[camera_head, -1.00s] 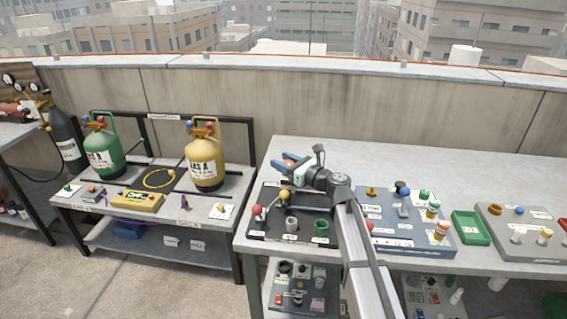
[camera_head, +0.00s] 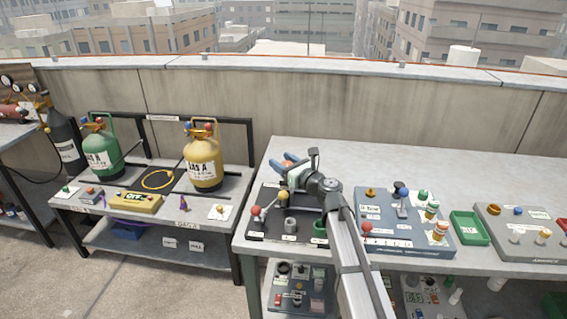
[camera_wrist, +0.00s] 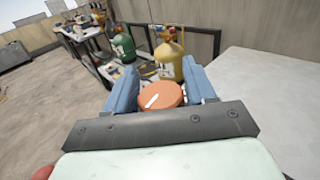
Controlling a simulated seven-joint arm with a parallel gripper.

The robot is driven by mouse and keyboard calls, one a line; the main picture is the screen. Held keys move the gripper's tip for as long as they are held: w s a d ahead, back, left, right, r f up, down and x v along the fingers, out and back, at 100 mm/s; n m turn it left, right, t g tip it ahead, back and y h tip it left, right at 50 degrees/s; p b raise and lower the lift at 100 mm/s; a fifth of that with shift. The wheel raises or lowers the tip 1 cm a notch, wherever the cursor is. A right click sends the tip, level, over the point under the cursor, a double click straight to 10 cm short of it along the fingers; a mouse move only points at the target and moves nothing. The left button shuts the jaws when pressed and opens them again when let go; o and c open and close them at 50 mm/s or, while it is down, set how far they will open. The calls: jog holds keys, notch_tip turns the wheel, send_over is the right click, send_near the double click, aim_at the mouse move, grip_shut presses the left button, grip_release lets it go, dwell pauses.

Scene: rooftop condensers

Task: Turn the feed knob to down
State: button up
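An orange round knob (camera_wrist: 160,96) with a white pointer mark sits between the two blue fingers of my gripper (camera_wrist: 162,88) in the wrist view. The mark runs slantwise, from lower left to upper right. In the head view my gripper (camera_head: 290,163) is over the back of the dark panel (camera_head: 268,228) at the table's left end, and the knob is mostly hidden there. I cannot read a feed label or a down mark; what the knob is mounted on is hidden.
The dark panel also carries a red ball (camera_head: 256,211), a yellow ball (camera_head: 282,196) and a green cup (camera_head: 320,229). A blue-grey panel (camera_head: 420,243) and a green tray (camera_head: 470,228) stand to the right. The table's back is clear.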

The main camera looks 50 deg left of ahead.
jog(key=shift+o, duration=1.1)
jog(key=shift+d, duration=0.15)
jog(key=d, duration=1.3)
jog(key=shift+w+d, duration=0.3)
jog(key=shift+w, duration=0.1)
